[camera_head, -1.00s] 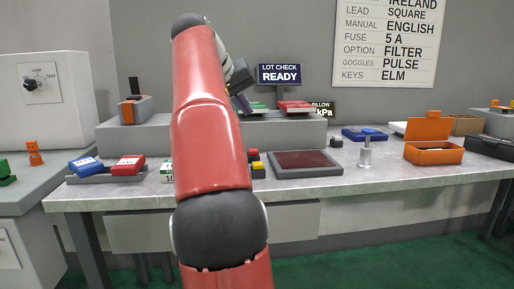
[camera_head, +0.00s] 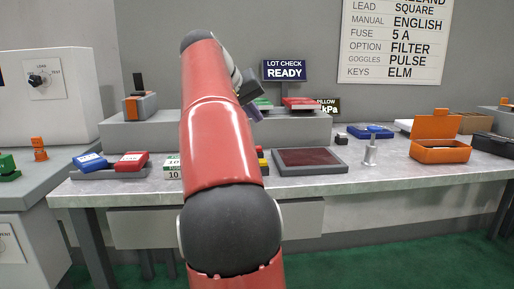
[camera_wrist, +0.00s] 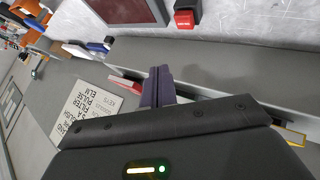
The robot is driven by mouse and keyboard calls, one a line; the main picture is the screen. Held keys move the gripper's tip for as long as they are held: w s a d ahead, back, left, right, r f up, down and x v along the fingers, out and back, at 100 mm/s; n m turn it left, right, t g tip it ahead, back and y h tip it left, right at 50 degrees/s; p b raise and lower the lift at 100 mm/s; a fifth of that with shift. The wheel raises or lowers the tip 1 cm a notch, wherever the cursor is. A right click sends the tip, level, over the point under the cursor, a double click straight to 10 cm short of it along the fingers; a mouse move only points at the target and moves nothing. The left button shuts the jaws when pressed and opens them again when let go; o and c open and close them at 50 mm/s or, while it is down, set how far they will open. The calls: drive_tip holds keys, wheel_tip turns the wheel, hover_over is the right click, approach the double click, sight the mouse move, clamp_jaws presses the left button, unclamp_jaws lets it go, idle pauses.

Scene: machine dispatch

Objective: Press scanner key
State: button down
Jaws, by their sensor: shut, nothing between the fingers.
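A red key (camera_wrist: 185,18) on a dark base stands beside a dark red pad (camera_wrist: 128,8) in the wrist view. In the head view the red key (camera_head: 259,150) shows just left of the pad (camera_head: 308,157), with a yellow key (camera_head: 262,162) in front, both partly hidden by my arm. I cannot read a label that marks either as the scanner's. My gripper (camera_head: 254,112) is above the grey shelf, apart from the keys. Its purple fingers (camera_wrist: 158,74) are shut and empty.
The grey shelf (camera_head: 300,131) carries red (camera_head: 300,103) and green (camera_head: 263,103) items and an orange-grey device (camera_head: 140,105). A "LOT CHECK READY" display (camera_head: 285,70) stands behind. A metal post (camera_head: 370,152) and open orange box (camera_head: 440,153) are at right.

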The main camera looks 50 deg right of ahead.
drive_tip(key=shift+f+b, duration=1.5)
drive_tip(key=shift+f, duration=0.95)
drive_tip(key=shift+f, duration=0.15)
drive_tip(key=shift+f, duration=0.25)
drive_tip(key=shift+f+b, duration=0.55)
drive_tip(key=shift+b, duration=0.05)
idle(0.5)
drive_tip(key=shift+r, duration=0.1)
drive_tip(key=shift+r+p, duration=0.9)
drive_tip(key=shift+p, duration=0.1)
wheel_tip(320, 180, up, 3)
drive_tip(key=p, duration=0.2)
drive_tip(key=shift+f+p, duration=0.1)
drive_tip(key=shift+p, duration=0.2)
drive_tip(key=shift+r, duration=1.05)
